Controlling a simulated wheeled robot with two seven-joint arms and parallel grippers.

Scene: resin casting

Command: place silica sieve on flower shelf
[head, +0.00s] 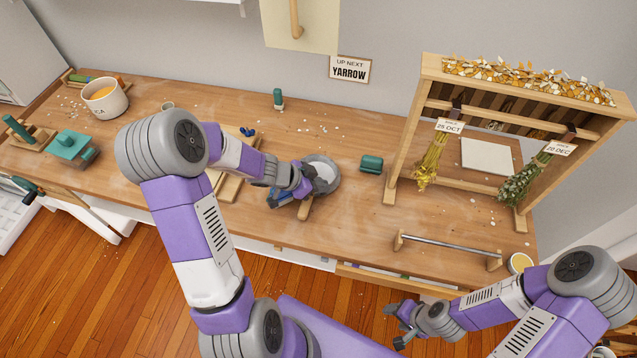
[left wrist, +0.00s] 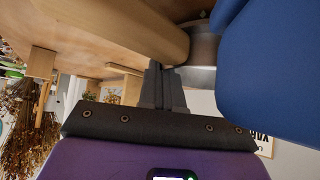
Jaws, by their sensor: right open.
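The silica sieve (head: 326,172), a round grey-rimmed pan with a pale inside, is at mid-bench. A wooden handle (head: 306,208) sticks out toward me. My left gripper (head: 288,195) is at the sieve and hides part of it. In the left wrist view a blue finger (left wrist: 275,70) is beside a rounded wooden piece (left wrist: 155,35) and grey metal. The other finger is not clear, so I cannot tell whether the jaws grip the handle. The wooden flower shelf (head: 430,85) stands at the right, petals on top. My right gripper (head: 398,325) is open and empty before the bench.
A green block (head: 371,164) lies between sieve and shelf. Dried flower bunches (head: 430,165) hang from the shelf. A metal bar on wooden stands (head: 450,248) is at the front edge. A white pot (head: 104,98) and green tools (head: 72,145) are at the left.

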